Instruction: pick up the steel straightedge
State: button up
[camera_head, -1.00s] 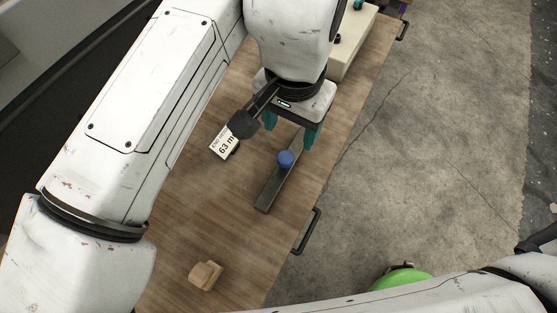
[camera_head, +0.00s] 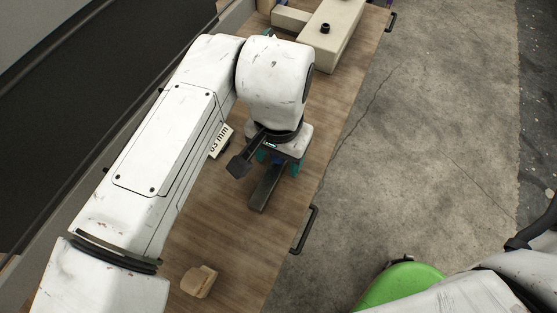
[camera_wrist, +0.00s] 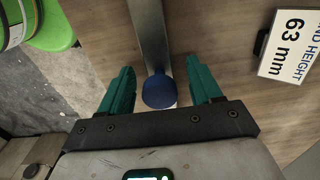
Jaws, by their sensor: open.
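The steel straightedge (camera_head: 265,188) is a flat dark grey bar lying on the wooden table. In the wrist view the straightedge (camera_wrist: 149,35) runs up from a round blue knob (camera_wrist: 159,91) on it. My gripper (camera_head: 279,165) is over the bar in the head view and hides the knob and the far part. In the wrist view my gripper (camera_wrist: 160,88) is open, with one teal finger on each side of the knob. Neither finger visibly touches it. How high the fingertips are above the table is hard to tell.
A card reading 63 mm (camera_wrist: 291,47) stands close beside the bar. A small wooden block (camera_head: 198,281) lies at the table's near end, and a cream block (camera_head: 328,35) at the far end. A black handle (camera_head: 305,229) juts from the table's right edge.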

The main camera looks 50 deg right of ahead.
jog(key=shift+f, duration=0.15)
grip_shut()
dwell(0.5)
